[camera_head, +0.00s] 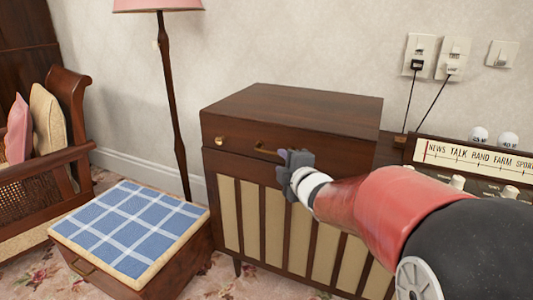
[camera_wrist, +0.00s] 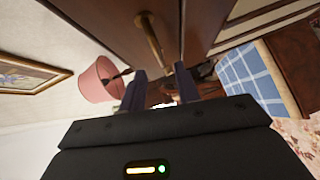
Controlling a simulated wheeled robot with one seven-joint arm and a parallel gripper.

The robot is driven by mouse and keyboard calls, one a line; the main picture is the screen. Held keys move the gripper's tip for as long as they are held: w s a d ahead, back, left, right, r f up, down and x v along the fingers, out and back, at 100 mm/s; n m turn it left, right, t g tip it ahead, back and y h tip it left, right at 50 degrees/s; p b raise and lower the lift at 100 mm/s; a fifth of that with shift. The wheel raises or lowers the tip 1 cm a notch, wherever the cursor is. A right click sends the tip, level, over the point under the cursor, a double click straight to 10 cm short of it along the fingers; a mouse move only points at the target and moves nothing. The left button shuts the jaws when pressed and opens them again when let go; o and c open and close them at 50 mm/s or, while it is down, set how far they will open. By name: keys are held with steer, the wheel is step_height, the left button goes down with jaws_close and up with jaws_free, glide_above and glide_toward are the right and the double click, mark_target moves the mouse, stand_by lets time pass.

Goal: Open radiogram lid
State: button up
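The radiogram (camera_head: 300,105) is a dark wooden cabinet with cream slatted panels on its front, against the wall. Its top looks flat and shut. A round brass knob (camera_head: 219,141) and a brass handle (camera_head: 264,148) are on its upper front; part of the handle is hidden behind my gripper (camera_head: 284,157). The brass handle also shows in the wrist view (camera_wrist: 150,38), with its near end close to the gap between my fingertips (camera_wrist: 160,70). The fingers are apart with nothing clearly held. I cannot tell whether they touch the handle.
A stool with a blue checked cushion (camera_head: 130,228) stands at the cabinet's left front. A floor lamp (camera_head: 170,100) stands behind it. A wooden armchair (camera_head: 65,130) is at far left. A radio (camera_head: 470,160) and corded wall sockets (camera_head: 435,57) are at right. Space above the cabinet is clear.

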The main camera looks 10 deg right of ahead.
mark_target(273, 154)
steer(key=x, duration=0.7)
steer(key=shift+w+a+p, duration=0.1)
steer(key=shift+w+p, duration=0.25)
steer(key=shift+w, duration=0.05)
jaws_close()
